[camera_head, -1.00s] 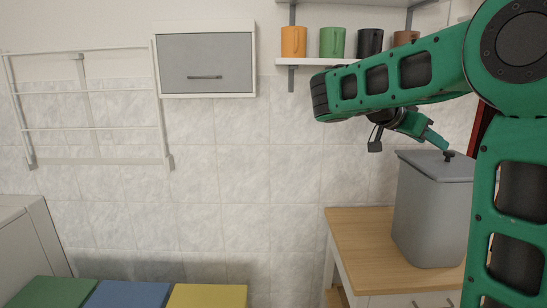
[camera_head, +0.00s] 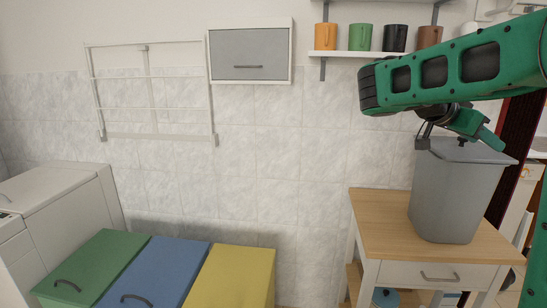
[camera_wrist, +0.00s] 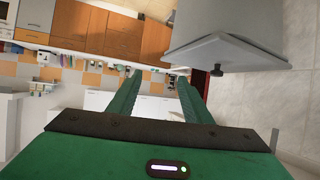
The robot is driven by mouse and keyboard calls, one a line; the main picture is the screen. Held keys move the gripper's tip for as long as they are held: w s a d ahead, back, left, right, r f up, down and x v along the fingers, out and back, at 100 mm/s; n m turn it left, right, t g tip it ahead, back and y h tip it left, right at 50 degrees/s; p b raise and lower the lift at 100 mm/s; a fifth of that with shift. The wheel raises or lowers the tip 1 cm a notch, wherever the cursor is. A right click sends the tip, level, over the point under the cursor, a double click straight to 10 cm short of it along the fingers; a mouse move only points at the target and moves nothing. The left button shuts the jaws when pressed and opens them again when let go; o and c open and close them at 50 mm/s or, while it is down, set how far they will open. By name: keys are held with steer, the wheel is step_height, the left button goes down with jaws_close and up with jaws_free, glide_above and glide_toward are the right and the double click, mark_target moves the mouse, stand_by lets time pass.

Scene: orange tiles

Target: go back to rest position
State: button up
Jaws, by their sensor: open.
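My green arm reaches in from the right edge in the head view, bent with its black-banded elbow to the left. My gripper (camera_head: 486,131) hangs under the forearm, just in front of or above the lid of a grey bin (camera_head: 450,200); contact cannot be told there. In the wrist view my gripper (camera_wrist: 158,92) shows two green fingers spread apart with nothing between them. The grey bin also shows in the wrist view (camera_wrist: 235,25), at the upper right beyond the fingers, its lid and dark knob apart from them.
The bin stands on a wooden-topped table (camera_head: 385,215). Above hangs a shelf (camera_head: 375,55) with orange, green, black and brown mugs. A wall cabinet (camera_head: 250,55) and drying rack (camera_head: 150,95) are on the left. Green, blue and yellow lidded boxes (camera_head: 235,280) fill the lower front.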

steer(key=s+a+f+n+y, duration=0.2)
steer(key=s+f+n+y, duration=0.4)
steer(key=s+f, duration=0.8)
steer(key=s+a+f+n+g+y, duration=0.1)
steer(key=s+a+f+n+y, duration=0.3)
steer(key=s+a+f+y, duration=0.3)
steer(key=s+a+f, duration=0.4)
steer(key=s+a, duration=0.2)
steer(key=shift+s+f+n, duration=0.15)
steer(key=shift+s+n, duration=0.1)
steer(key=shift+n, duration=0.05)
steer(key=shift+c, duration=0.7)
